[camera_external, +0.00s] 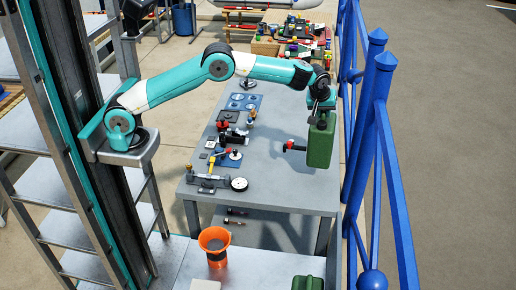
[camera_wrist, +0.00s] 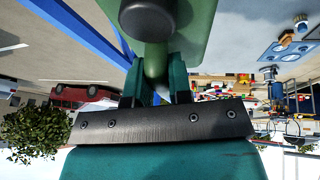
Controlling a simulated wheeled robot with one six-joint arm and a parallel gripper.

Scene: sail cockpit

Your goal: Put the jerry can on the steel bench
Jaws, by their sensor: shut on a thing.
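The green jerry can (camera_external: 321,144) hangs upright under my gripper (camera_external: 321,103), at the right edge of the grey-topped bench (camera_external: 275,192) in the external view. Whether its base touches the top cannot be told. In the wrist view, my gripper (camera_wrist: 155,78) is shut on the can's handle, and the green can body (camera_wrist: 205,14) fills the top with a dark round cap (camera_wrist: 147,19). A silvery metal surface (camera_external: 255,262) lies at the bottom of the external view. I cannot tell for certain which of the two is the steel bench.
The grey bench carries a red-and-black clamp (camera_external: 294,146), a round dial (camera_external: 239,184) and several tools. An orange bucket (camera_external: 214,243) and another green object (camera_external: 307,283) stand on the silvery surface. A blue railing (camera_external: 375,130) runs close along the right.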

